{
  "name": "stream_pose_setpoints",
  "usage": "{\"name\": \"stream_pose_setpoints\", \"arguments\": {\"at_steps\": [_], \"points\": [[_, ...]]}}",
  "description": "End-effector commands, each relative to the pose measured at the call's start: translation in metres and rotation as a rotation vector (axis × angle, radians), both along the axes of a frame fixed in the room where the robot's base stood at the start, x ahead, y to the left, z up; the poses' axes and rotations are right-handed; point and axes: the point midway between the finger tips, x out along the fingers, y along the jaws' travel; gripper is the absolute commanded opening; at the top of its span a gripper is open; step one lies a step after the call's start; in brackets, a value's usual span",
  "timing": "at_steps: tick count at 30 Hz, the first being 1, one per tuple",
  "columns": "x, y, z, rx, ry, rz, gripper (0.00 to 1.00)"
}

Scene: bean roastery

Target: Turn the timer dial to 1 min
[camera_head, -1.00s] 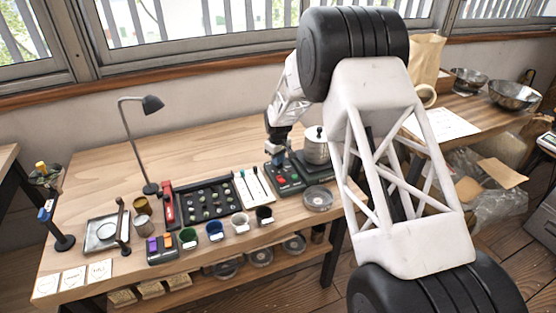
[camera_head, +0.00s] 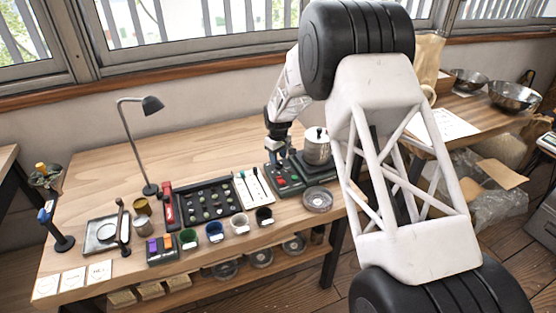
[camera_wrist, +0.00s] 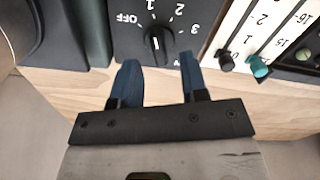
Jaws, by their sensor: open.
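The timer dial (camera_wrist: 158,42) is a black knob with a short white mark on a dark panel, at the top of the wrist view. OFF, 1, 2 and 3 are printed around it, OFF at left and 3 at right. I cannot tell for sure which label the mark points to. My gripper (camera_wrist: 159,62) is open, its two blue fingers apart, with tips by the near side of the knob, one towards each side. No contact shows. In the head view my gripper (camera_head: 277,150) is over the dark control panel (camera_head: 287,188), where the dial is too small to make out.
A white slider board (camera_head: 254,188) with coloured knobs lies left of the panel. A metal pot (camera_head: 316,148) stands to its right, and a round glass dish (camera_head: 318,199) in front. A dark bean tray (camera_head: 208,200) is further left. The table behind is clear.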

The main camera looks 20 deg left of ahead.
Motion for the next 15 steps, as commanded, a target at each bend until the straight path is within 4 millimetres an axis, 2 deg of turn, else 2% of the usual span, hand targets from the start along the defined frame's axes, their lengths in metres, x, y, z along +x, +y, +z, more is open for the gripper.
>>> {"name": "stream_pose_setpoints", "arguments": {"at_steps": [9, 15], "points": [[0.0, 0.0, 0.041, 0.0, -0.001, 0.0, 0.4], [0.0, 0.0, 0.055, 0.001, 0.0, 0.0, 0.4]]}}
